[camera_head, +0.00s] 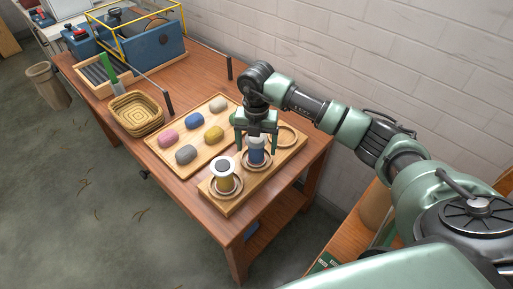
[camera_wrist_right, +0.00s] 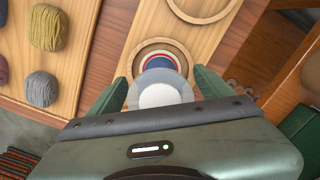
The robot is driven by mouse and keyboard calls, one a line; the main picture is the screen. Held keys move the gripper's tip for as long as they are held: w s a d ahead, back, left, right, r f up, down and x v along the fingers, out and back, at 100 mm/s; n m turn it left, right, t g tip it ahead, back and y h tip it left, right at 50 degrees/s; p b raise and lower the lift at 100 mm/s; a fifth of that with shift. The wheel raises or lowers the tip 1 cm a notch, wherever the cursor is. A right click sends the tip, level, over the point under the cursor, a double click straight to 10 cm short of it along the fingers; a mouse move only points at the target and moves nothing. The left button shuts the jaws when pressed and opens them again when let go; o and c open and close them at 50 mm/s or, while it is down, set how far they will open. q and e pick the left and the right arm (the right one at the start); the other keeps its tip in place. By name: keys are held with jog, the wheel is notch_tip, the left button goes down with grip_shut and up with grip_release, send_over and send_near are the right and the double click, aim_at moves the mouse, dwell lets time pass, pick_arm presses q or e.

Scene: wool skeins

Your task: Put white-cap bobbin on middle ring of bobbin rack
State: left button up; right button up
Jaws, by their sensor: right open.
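The white-cap bobbin, wound in blue (camera_head: 257,157), stands in the middle ring of the wooden bobbin rack (camera_head: 227,207). Its round white cap (camera_wrist_right: 160,96) shows in the right wrist view, with the ring (camera_wrist_right: 149,48) around its base. My right gripper (camera_head: 257,147) is over this bobbin from above, its fingers apart on either side of it. In the right wrist view its fingertips (camera_wrist_right: 160,88) flank the cap. The bobbin looks upright; its lower part is partly hidden. My left gripper is in neither view.
A yellow-wound bobbin (camera_head: 226,184) with a dark cap stands in the front ring. The back ring (camera_head: 286,136) is empty. A tray (camera_head: 185,122) of several wool skeins lies left of the rack, with a woven basket (camera_head: 136,113) beyond. A brick wall is behind.

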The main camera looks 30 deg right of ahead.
notch_tip(320, 180, up, 11)
jog(key=shift+f+b, duration=0.1)
jog(key=shift+b, duration=0.7)
jog(key=shift+f, duration=0.1)
